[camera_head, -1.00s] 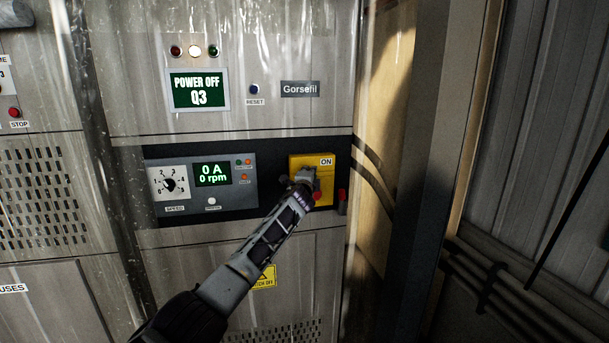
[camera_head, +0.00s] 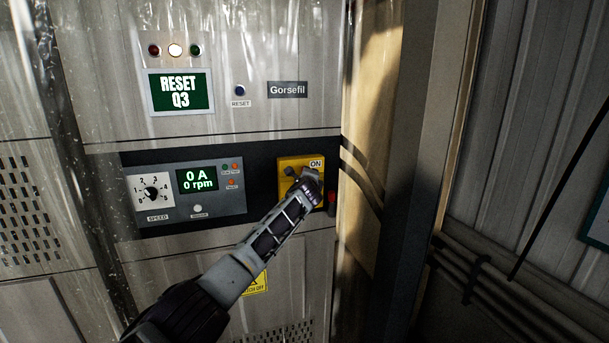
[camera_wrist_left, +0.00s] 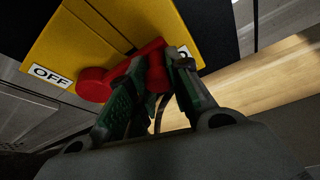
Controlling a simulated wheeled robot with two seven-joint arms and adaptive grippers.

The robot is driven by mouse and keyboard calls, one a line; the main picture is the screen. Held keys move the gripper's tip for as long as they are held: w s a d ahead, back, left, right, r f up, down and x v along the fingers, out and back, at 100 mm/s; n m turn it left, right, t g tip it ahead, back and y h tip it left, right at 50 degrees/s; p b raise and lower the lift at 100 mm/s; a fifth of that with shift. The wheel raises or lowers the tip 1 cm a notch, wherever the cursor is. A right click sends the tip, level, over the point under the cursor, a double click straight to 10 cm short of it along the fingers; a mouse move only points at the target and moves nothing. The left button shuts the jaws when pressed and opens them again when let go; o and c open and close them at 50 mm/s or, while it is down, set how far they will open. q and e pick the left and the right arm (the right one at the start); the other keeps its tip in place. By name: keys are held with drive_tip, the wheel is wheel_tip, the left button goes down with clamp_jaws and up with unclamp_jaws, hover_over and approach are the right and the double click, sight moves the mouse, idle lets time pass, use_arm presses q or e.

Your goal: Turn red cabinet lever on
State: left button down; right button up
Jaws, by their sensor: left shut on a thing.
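The red lever (camera_wrist_left: 97,84) is on the yellow switch plate (camera_wrist_left: 75,45) in the left wrist view. Its round hub lies nearer the OFF label, and its arm reaches to the right. My left gripper (camera_wrist_left: 157,64) is shut on the outer end of this arm, one finger on each side. In the head view the yellow plate (camera_head: 287,190) is on the cabinet, and my left gripper (camera_head: 310,176) is at its upper right, just below the ON label. The gripper hides most of the lever there. My right gripper is not in view.
A green display (camera_head: 181,92) reads RESET Q3, with a blue reset button (camera_head: 240,91) beside it. A speed panel (camera_head: 230,205) left of the switch reads 0 A, 0 rpm. A small red part (camera_head: 332,197) is at the plate's lower right. Cables run along the right.

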use_arm(q)
drive_tip(key=shift+f, duration=0.1)
idle(0.3)
drive_tip(key=c, duration=1.3)
unclamp_jaws()
drive_tip(key=shift+d, duration=0.15)
drive_tip(key=shift+s, duration=0.3)
drive_tip(key=s+a+r, duration=0.1)
drive_tip(key=s, duration=1)
drive_tip(key=shift+r, duration=0.25)
drive_tip(key=shift+s, duration=0.1)
